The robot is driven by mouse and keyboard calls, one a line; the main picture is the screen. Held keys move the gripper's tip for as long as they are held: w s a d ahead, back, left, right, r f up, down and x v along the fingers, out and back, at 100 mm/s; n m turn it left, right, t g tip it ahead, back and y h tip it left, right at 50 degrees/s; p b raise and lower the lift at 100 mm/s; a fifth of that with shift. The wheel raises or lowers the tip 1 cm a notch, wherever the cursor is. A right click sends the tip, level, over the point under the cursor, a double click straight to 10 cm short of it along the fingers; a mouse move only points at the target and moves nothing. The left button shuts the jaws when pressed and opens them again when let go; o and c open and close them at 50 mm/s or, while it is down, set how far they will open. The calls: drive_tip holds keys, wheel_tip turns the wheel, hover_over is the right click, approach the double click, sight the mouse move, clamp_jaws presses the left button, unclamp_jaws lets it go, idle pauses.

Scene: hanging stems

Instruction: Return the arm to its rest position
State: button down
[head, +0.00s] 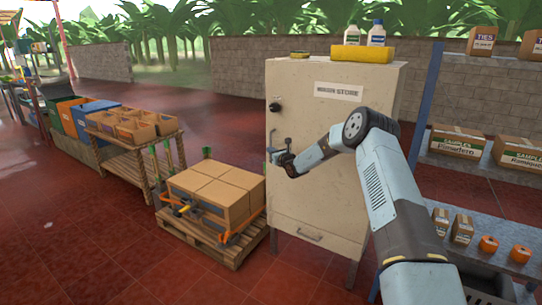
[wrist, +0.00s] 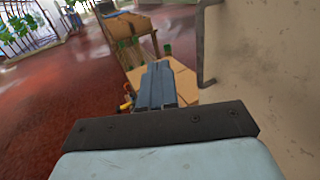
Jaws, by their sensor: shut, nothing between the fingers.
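My arm reaches from the lower right of the head view up to a bend in front of the beige cabinet (head: 330,195). My gripper (head: 270,150) is at the cabinet's left edge, level with the upper part of its door. In the wrist view my gripper's fingers (wrist: 158,64) lie together, with nothing between them. A grey bracket or handle (wrist: 203,45) on the cabinet shows just right of the fingers there. I cannot tell whether the gripper touches the cabinet. The cabinet door looks closed.
A pallet (head: 240,248) with brown cartons (head: 215,190) stands left of the cabinet. A wooden table (head: 130,160) with open boxes is behind it. Bottles (head: 376,32) and a yellow block (head: 361,53) sit on the cabinet. Blue shelving (head: 424,95) stands right. Red floor at lower left is clear.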

drive_tip(key=s+a+r+n+g+y, duration=0.2)
drive_tip(key=s+a+r+n+g, duration=0.1)
drive_tip(key=s+r+n, duration=0.4)
drive_tip(key=s+a+r+n+g+y, duration=0.2)
drive_tip(key=s+a+r+n+y, duration=0.15)
drive_tip(key=s+r, duration=0.6)
drive_tip(key=s+r+n+g+h, duration=0.1)
drive_tip(key=s+r+n+g, duration=0.25)
drive_tip(key=s, duration=0.35)
drive_tip(key=s+r+n+g+h, duration=0.1)
drive_tip(key=s+r+n+g, duration=0.1)
drive_tip(key=s+r+n, duration=0.45)
drive_tip(key=s+d+r+n+g+h, duration=0.1)
drive_tip(key=s+d+n+h, duration=0.2)
drive_tip(key=s, duration=0.8)
drive_tip(key=s+d+r+n+h, duration=0.15)
drive_tip(key=s+d, duration=0.35)
drive_tip(key=s, duration=0.6)
drive_tip(key=s+d+f+n+h, duration=0.1)
drive_tip(key=s+d+h, duration=0.3)
drive_tip(key=s+d, duration=0.4)
drive_tip(key=s+d+f+n+t+h, duration=0.1)
drive_tip(key=s+d+n+h, duration=0.2)
drive_tip(key=s+d, duration=0.5)
drive_tip(key=s+n, duration=0.1)
drive_tip(key=s, duration=0.4)
drive_tip(key=shift+s+f+h, duration=0.25)
drive_tip(key=shift+f+h, duration=0.15)
